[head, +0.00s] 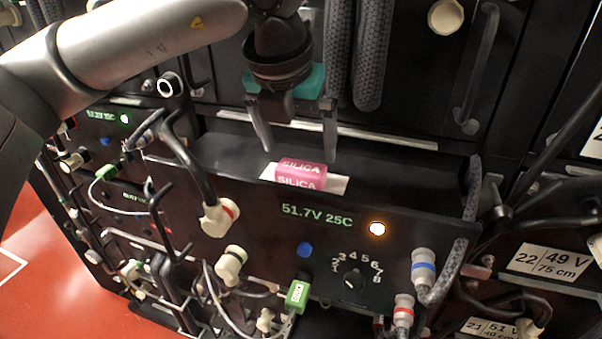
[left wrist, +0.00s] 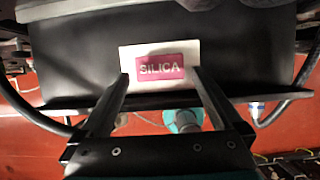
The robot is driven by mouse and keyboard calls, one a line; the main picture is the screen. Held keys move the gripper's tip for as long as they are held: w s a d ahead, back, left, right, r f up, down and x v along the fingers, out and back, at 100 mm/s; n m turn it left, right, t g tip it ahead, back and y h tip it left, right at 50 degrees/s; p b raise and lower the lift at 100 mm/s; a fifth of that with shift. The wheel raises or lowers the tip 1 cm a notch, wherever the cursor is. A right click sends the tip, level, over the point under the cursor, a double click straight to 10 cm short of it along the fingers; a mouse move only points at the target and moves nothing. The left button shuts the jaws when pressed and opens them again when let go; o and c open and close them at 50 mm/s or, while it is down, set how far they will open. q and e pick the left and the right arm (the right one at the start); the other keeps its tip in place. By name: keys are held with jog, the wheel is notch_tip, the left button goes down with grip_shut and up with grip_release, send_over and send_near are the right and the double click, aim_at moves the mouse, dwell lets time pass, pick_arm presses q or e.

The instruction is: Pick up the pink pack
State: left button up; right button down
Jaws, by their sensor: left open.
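The pink pack (head: 301,174), marked SILICA, lies on a white label on top of the black battery module whose front reads 51.7V 25C. In the left wrist view the pink pack (left wrist: 160,68) sits on the white label (left wrist: 126,58), ahead of and between my fingertips. My left gripper (head: 300,152) is open and empty above the pack, with one finger to the left and one to the right of it. The fingers look apart from the pack. The left gripper also shows in the left wrist view (left wrist: 158,74). My right gripper is not in view.
The module's front (head: 330,225) carries an orange lamp (head: 377,228), a dial (head: 352,280) and cable plugs (head: 423,268). Thick braided cables (head: 372,55) hang behind the gripper. Black racks stand close on both sides. Red floor (head: 40,270) shows at the lower left.

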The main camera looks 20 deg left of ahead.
aim_at(300, 167)
pick_arm(q)
jog(key=x, duration=0.4)
jog(key=shift+s+a+f, duration=0.1)
jog(key=shift+s+f, duration=0.1)
jog(key=shift+f, duration=0.15)
jog(key=c, duration=1)
jog(key=shift+r, duration=0.1)
jog(key=shift+c, duration=0.2)
